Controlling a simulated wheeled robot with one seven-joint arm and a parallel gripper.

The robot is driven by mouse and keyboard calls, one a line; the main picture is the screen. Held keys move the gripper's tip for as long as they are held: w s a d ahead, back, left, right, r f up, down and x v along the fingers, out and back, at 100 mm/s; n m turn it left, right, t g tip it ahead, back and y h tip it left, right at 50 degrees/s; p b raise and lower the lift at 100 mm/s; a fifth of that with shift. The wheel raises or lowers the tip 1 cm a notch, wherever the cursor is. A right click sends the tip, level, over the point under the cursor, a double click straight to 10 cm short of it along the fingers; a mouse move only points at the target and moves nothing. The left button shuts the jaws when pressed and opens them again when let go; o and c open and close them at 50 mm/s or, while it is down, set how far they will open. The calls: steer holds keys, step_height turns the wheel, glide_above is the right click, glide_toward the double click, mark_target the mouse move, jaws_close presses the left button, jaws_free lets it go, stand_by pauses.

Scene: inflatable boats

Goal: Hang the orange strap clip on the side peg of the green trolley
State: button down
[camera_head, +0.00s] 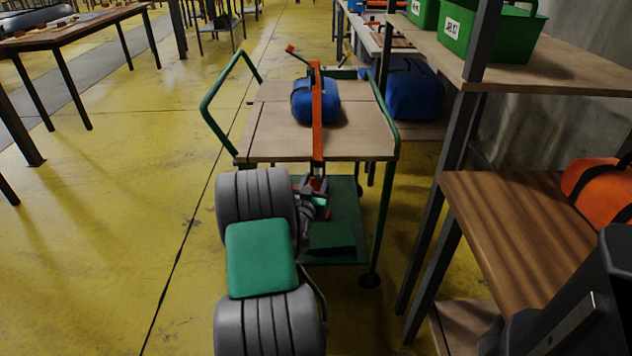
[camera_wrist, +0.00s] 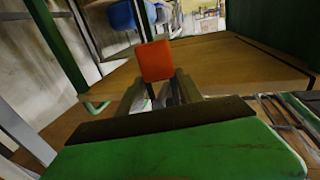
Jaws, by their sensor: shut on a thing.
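The green trolley (camera_head: 275,133) has a tube frame, a wooden top and a lower green deck. A long orange strap piece (camera_head: 317,125) reaches across the top in the head view. My gripper (camera_head: 315,182) is at the trolley's near edge, shut on the orange piece's near end. In the wrist view, a square orange end (camera_wrist: 155,61) shows between my gripper's fingers (camera_wrist: 158,88), with the trolley's wooden top (camera_wrist: 215,62) behind. A short curved green tube (camera_wrist: 97,106) is left of it; I cannot tell if it is the side peg. The clip's shape is unclear.
A blue bag (camera_head: 303,101) lies on the trolley top, partly behind the strap. Shelving (camera_head: 520,205) with an orange bag (camera_head: 596,186) and green bins (camera_head: 497,35) stands close on the right.

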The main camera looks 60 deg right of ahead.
steer(key=c, duration=0.7)
jaws_free()
